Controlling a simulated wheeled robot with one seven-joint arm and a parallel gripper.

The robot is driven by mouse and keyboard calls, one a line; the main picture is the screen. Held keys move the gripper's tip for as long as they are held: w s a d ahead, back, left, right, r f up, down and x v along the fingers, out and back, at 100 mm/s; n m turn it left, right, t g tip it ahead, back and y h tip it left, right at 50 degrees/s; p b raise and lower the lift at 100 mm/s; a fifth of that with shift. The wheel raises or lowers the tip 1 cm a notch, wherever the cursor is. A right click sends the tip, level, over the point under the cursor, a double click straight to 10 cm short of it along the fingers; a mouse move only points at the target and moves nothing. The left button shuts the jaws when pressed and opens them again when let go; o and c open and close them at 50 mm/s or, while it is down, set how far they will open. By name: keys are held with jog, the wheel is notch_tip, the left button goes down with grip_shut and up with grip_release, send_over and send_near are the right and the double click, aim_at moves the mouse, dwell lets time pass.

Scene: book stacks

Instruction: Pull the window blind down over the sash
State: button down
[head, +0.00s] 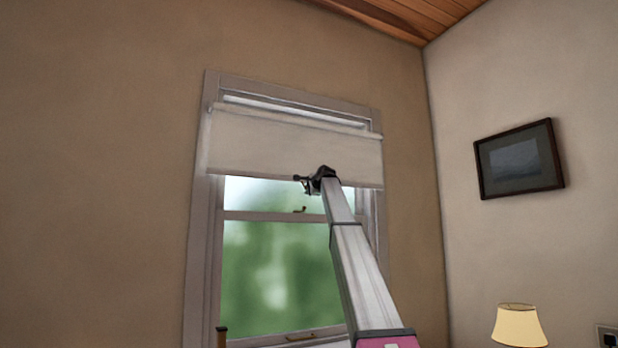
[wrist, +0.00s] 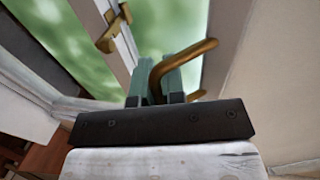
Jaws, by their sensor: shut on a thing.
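The off-white window blind (head: 290,143) hangs partway down over the top of the window, its lower edge above the sash's middle rail (head: 265,216). My gripper (head: 303,182) is at the blind's lower edge, a little right of its middle. In the wrist view my gripper (wrist: 165,80) has its teal fingers shut on a bent brass pull (wrist: 195,50). The pull's join to the blind is not clear. A brass sash latch (wrist: 112,30) shows on the rail beside the fingers; it also shows in the head view (head: 299,210).
A brass lift (head: 300,336) is on the bottom sash rail. A framed picture (head: 518,160) hangs on the right wall above a lamp (head: 519,326).

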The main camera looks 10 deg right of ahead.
notch_tip(320, 180, down, 68)
jog(key=shift+f, duration=0.1)
jog(key=c, duration=1.2)
grip_release()
jog(key=v, duration=1)
jog(key=shift+s+d, duration=0.1)
jog(key=shift+s, duration=0.25)
